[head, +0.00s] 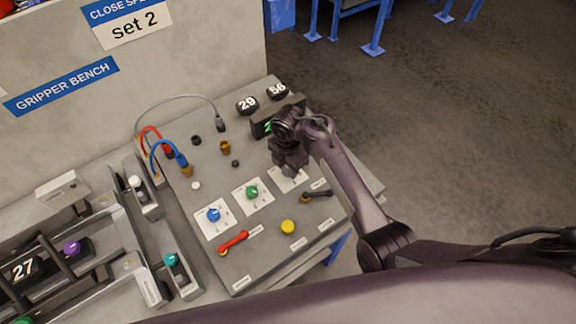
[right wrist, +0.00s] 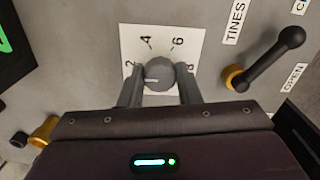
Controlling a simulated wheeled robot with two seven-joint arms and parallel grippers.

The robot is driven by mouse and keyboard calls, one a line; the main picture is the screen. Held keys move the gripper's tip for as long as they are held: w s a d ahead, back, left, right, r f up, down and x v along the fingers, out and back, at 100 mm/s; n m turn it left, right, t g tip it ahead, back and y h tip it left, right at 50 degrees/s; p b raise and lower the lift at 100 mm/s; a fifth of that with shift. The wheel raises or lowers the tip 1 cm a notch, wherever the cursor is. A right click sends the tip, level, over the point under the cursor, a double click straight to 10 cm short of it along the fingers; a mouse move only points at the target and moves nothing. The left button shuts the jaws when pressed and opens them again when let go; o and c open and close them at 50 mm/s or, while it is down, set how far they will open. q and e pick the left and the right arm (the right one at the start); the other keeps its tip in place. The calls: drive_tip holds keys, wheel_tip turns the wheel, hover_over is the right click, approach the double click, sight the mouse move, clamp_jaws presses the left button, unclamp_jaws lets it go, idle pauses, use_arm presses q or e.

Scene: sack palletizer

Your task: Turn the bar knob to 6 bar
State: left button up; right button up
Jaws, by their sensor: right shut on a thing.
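The bar knob (right wrist: 160,69) is a round grey knob with a short white pointer line, on a white dial plate (right wrist: 190,42) marked 2, 4, 6 and 8. In the right wrist view its pointer lies toward the left, near the 2 side and away from the 6. My right gripper (right wrist: 162,78) is shut on the knob, one finger on each side. In the head view my right gripper (head: 289,170) reaches down over the dial plate (head: 287,184) and hides the knob. My left gripper is not in view.
A black lever with an orange base (right wrist: 262,62) stands right of the dial. On the panel, a green knob (head: 252,192), a blue knob (head: 214,215), a red lever (head: 234,242) and a yellow button (head: 288,227) are close by. A display box (head: 265,125) stands behind my gripper.

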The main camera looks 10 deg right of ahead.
drive_tip(key=shift+m, duration=0.7)
drive_tip(key=m, duration=0.8)
drive_tip(key=shift+m, duration=0.4)
drive_tip(key=m, duration=0.3)
drive_tip(key=shift+m, duration=0.3)
drive_tip(key=m, duration=0.5)
drive_tip(key=shift+s, duration=0.1)
drive_tip(key=shift+m, duration=2.4)
